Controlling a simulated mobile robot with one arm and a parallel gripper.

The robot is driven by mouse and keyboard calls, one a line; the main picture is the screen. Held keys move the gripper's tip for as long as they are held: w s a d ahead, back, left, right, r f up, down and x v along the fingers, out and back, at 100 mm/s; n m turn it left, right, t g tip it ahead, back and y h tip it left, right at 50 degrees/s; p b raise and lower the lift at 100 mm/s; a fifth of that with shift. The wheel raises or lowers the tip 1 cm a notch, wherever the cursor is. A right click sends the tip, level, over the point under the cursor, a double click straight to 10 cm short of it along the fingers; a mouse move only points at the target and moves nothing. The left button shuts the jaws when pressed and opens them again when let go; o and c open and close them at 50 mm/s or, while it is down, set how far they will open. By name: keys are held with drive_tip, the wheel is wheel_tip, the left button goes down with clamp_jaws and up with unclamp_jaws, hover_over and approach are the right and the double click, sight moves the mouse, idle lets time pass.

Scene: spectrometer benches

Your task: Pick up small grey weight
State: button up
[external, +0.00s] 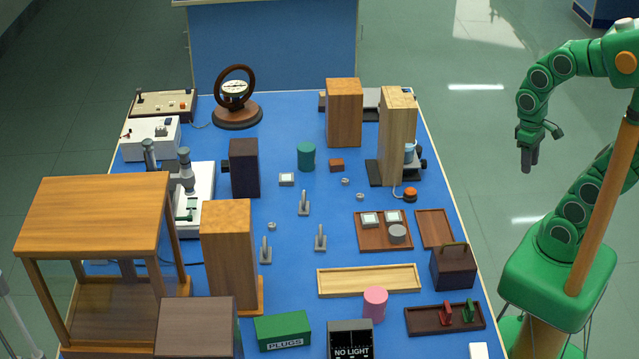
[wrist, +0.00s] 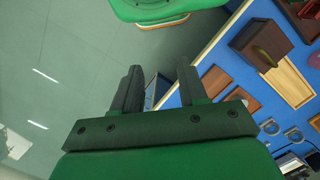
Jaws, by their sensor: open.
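My gripper (external: 528,160) hangs over the floor to the right of the bench, well apart from all of these. In the wrist view my gripper (wrist: 158,88) has its dark fingers spread with nothing between them. I cannot pick out the weight for certain there.
A dark box with a handle (external: 453,268) and an empty brown tray (external: 435,228) stand near the bench's right edge. A tall wooden block (external: 396,140) stands behind the tray. A pale wooden tray (external: 369,280) and a pink cylinder (external: 375,304) lie in front.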

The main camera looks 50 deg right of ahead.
drive_tip(key=shift+o, duration=0.4)
drive_tip(key=shift+o, duration=0.9)
